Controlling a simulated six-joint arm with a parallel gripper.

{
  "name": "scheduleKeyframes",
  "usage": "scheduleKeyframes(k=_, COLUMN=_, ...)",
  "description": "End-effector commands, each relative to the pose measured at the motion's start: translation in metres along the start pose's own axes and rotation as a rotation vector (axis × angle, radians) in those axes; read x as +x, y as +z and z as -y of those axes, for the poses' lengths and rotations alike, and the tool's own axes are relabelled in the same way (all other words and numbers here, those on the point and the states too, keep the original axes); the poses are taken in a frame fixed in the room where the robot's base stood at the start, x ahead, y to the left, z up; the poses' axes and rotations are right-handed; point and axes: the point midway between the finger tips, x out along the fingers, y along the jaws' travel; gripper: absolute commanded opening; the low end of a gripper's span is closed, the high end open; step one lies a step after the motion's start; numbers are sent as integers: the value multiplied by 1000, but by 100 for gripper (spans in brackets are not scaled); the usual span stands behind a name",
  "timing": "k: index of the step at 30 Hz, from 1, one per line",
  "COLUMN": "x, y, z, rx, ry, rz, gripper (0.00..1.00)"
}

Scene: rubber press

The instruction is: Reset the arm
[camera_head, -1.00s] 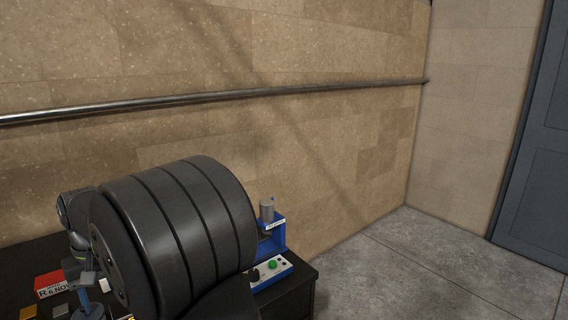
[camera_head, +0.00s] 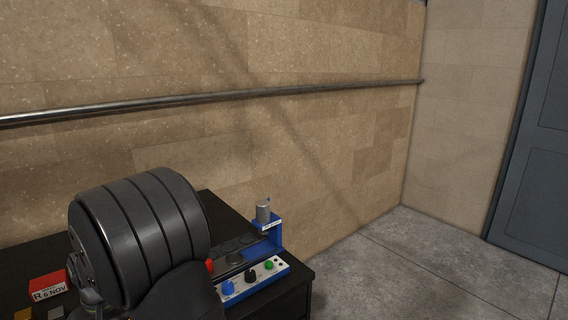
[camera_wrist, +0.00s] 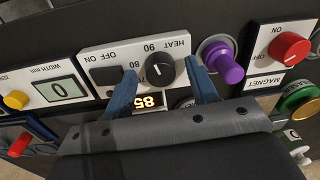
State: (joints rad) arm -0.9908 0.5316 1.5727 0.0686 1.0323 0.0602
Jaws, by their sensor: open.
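My gripper (camera_wrist: 163,90) shows in the wrist view with its two blue fingers apart and nothing held between them. A black HEAT knob (camera_wrist: 160,70) on a white panel lies beyond and between the fingers. I cannot tell whether the fingers touch it. A small display (camera_wrist: 149,102) reading 85 shows upside down just below the knob. In the head view my dark arm fills the lower left and hides my gripper.
A blue press (camera_head: 262,232) with a panel of knobs (camera_head: 250,278) stands on a black table (camera_head: 298,276). A red box (camera_head: 48,286) lies at the left. In the wrist view, a purple knob (camera_wrist: 223,62), a red MAGNET knob (camera_wrist: 288,48) and a width display (camera_wrist: 60,89) flank the HEAT panel.

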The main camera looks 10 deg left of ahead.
Motion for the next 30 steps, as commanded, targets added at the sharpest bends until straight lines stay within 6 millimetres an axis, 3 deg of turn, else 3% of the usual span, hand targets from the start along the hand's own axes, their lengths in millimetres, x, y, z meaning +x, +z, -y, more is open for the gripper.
scheduleKeyframes(k=6, x=-3, y=0, z=0, rx=0, ry=0, rz=-1, gripper=53)
scheduleKeyframes(k=11, x=-18, y=-1, z=0, rx=1, ry=0, rz=-3, gripper=53)
scheduleKeyframes(k=30, x=-144, y=-1, z=0, rx=1, ry=0, rz=-5, gripper=53)
